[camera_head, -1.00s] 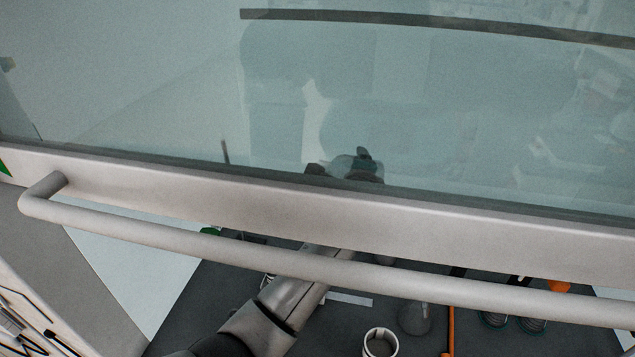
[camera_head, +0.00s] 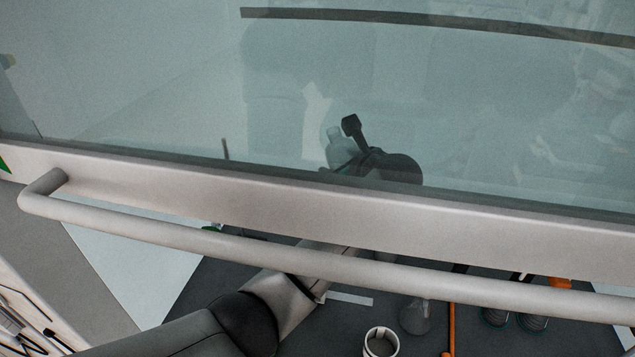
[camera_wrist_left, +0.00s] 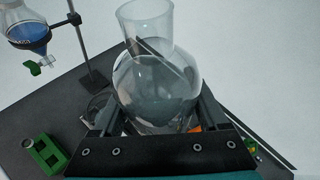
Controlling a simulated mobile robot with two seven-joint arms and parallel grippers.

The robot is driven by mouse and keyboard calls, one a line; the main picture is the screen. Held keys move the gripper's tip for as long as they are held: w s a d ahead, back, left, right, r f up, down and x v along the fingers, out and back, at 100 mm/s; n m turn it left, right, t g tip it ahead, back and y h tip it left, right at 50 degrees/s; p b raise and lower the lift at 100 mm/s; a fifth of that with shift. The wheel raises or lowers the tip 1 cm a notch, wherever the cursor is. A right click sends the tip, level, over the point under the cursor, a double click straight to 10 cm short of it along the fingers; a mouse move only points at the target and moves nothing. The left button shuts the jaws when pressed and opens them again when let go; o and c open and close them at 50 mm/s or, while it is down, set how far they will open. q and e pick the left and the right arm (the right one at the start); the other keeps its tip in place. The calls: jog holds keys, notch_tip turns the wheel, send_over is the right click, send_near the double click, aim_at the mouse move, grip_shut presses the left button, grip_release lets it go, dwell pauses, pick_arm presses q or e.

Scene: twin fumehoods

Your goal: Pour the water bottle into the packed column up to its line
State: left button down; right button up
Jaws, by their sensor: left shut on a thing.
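My left gripper (camera_head: 350,165) is behind the glass sash in the head view and is shut on a clear, round-bodied glass bottle (camera_head: 340,147). In the left wrist view the bottle (camera_wrist_left: 155,85) sits between the two dark fingers (camera_wrist_left: 158,112), its open neck toward the top of the picture. Its contents look clear; the liquid level is hard to make out. A glass vessel with blue liquid (camera_wrist_left: 30,34) and a green stopcock hangs beside a stand rod at upper left, apart from the bottle. I cannot identify the packed column for certain. My right gripper is not in view.
The sash handle (camera_head: 300,263) crosses the head view above my left forearm. A white cup (camera_head: 381,343), a flask (camera_head: 416,317) and an orange rod (camera_head: 451,330) stand on the dark worktop. A green block (camera_wrist_left: 45,155) lies at lower left in the wrist view.

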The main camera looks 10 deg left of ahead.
pick_arm(q)
jog(key=shift+w+r+m+y, duration=0.1)
jog(key=shift+r+m+y, duration=0.45)
jog(key=shift+m+y, duration=0.25)
jog(key=shift+r, duration=0.1)
jog(key=shift+r+m+g+y, duration=0.3)
jog(key=shift+r+m, duration=0.2)
jog(key=shift+r, duration=0.95)
